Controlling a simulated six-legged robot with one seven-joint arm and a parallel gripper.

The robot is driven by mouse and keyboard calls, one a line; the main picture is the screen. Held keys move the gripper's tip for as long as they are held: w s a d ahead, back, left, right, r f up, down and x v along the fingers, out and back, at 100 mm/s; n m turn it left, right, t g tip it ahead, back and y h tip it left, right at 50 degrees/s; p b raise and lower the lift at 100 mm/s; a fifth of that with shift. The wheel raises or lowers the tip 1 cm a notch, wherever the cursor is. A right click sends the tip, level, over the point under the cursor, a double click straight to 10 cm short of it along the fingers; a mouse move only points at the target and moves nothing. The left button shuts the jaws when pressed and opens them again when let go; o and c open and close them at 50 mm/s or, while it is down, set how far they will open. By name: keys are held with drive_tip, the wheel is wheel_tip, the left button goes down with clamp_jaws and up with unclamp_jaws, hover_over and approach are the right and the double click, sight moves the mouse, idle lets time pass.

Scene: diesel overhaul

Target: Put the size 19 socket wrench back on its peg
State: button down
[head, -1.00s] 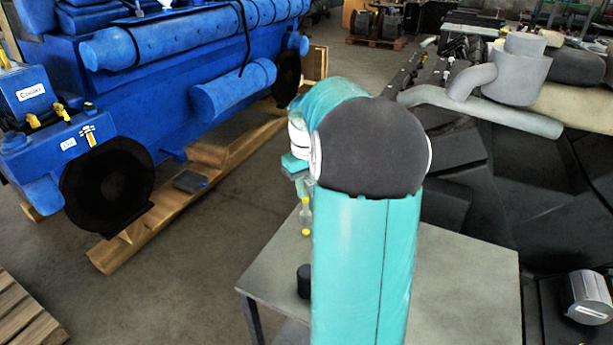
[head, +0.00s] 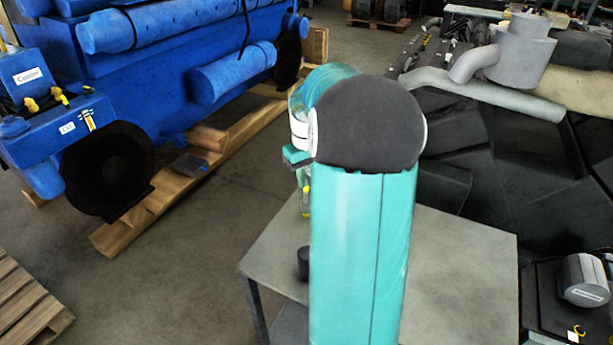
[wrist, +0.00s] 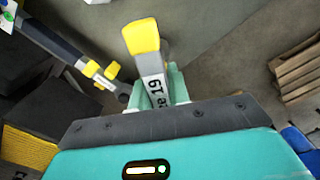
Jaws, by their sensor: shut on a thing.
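The size 19 socket wrench (wrist: 150,68) is in my gripper (wrist: 160,98) in the wrist view. It has a yellow end and a grey shaft with dark lettering that includes 19. The pale green fingers are shut around the shaft, and the yellow end points away from the gripper. In the head view my arm hides most of the gripper; a small yellow and grey part of the wrench (head: 306,205) shows at the arm's left side, over the grey table (head: 465,270). I cannot make out the peg in either view.
A short black cylinder (head: 304,262) stands on the table's left part, beside my arm. A blue engine (head: 190,60) rests on timber beams at the left. A dark bar with yellow parts (wrist: 70,50) lies left of the wrench in the wrist view. A wooden pallet (head: 30,305) is at lower left.

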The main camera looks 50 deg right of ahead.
drive_tip(key=shift+f, duration=0.15)
drive_tip(key=shift+f, duration=1.05)
drive_tip(key=c, duration=0.7)
unclamp_jaws()
drive_tip(key=shift+r, duration=0.1)
drive_tip(key=shift+r, duration=4.4)
